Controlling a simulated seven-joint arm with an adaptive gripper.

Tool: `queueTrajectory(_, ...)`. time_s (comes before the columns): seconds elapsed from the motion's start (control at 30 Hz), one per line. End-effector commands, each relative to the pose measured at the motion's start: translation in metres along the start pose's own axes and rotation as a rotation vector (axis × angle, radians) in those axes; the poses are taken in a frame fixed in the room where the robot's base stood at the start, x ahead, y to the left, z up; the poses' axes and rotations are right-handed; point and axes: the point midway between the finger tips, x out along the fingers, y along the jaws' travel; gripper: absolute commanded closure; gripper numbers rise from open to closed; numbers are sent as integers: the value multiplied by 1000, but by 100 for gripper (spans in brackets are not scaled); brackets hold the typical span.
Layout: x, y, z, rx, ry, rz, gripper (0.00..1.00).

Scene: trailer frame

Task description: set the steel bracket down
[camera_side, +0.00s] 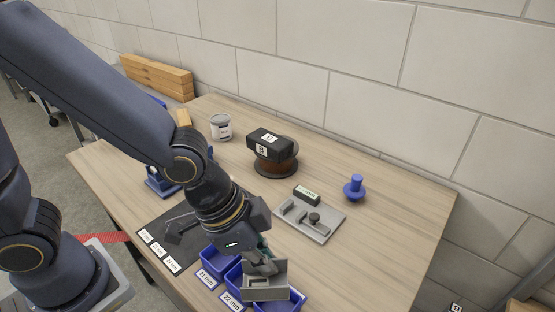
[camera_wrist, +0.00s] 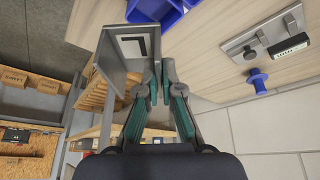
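The steel bracket (camera_side: 265,289) is a grey angled piece; in the side view it is in front of the blue bins at the table's near edge. In the wrist view the bracket (camera_wrist: 112,60) shows a white label with a dark mark. My gripper (camera_side: 262,264) points down, its fingers closed on one edge of the bracket. In the wrist view the green-padded fingertips (camera_wrist: 160,75) have the bracket's edge between them. Whether the bracket touches a bin or hangs above it, I cannot tell.
Blue bins (camera_side: 215,266) with size labels stand by a dark mat (camera_side: 182,236). The table's right side is clear.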

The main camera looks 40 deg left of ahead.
Motion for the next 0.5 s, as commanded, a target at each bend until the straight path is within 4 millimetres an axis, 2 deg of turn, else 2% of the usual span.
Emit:
queueTrajectory(0.07,-4,-7,-5,-18,6,-7,100)
queueTrajectory(0.17,1,-14,-11,-34,1,-9,100)
queueTrajectory(0.27,18,-19,-25,-34,-1,-7,100)
queueTrajectory(0.5,70,-37,-72,-35,-1,-9,100)
